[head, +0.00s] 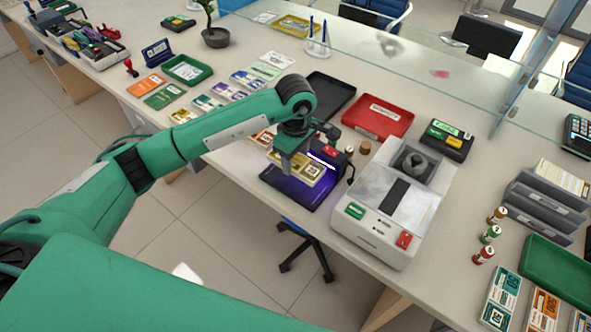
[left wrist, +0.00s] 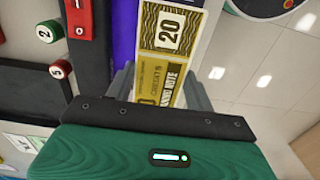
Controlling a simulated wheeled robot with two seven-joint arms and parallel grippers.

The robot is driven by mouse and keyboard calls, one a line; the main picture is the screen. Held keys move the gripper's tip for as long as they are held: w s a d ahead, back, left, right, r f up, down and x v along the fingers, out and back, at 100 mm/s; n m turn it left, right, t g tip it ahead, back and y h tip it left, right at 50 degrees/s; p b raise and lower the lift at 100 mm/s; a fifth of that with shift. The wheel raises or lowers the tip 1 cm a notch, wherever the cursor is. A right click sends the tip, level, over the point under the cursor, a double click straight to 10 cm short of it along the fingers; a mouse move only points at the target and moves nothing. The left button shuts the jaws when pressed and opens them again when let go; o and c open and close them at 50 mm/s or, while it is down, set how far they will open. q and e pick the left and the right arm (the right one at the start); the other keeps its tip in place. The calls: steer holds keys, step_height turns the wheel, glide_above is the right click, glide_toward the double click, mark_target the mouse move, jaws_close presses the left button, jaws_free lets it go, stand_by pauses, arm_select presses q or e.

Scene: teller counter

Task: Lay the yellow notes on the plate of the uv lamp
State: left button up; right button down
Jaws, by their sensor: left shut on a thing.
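My left gripper (head: 294,162) is shut on the yellow notes (head: 309,172), near the counter's front edge. In the left wrist view the notes (left wrist: 170,62) run out from between the fingers of my left gripper (left wrist: 160,88). The uv lamp (head: 326,159) has a dark head with a lit white tube. Its purple-lit plate (head: 288,190) lies under the notes, which cover part of it. The plate also shows in the left wrist view (left wrist: 123,35). I cannot tell whether the notes touch the plate. My right gripper is out of view.
A white counting machine (head: 380,215) stands close to the right of the lamp. Behind are a red tray (head: 378,118) and a black tray (head: 327,97). Several note bundles (head: 219,93) lie to the left. A glass screen (head: 400,60) runs along the back.

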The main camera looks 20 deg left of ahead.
mark_target(296, 181)
arm_select(q)
steer(key=shift+f, duration=0.95)
step_height(296, 181, down, 4)
steer(key=shift+p, duration=0.35)
steer(key=shift+f, duration=0.2)
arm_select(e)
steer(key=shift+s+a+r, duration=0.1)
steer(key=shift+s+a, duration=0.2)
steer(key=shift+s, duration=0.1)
arm_select(q)
steer(key=shift+f, duration=0.15)
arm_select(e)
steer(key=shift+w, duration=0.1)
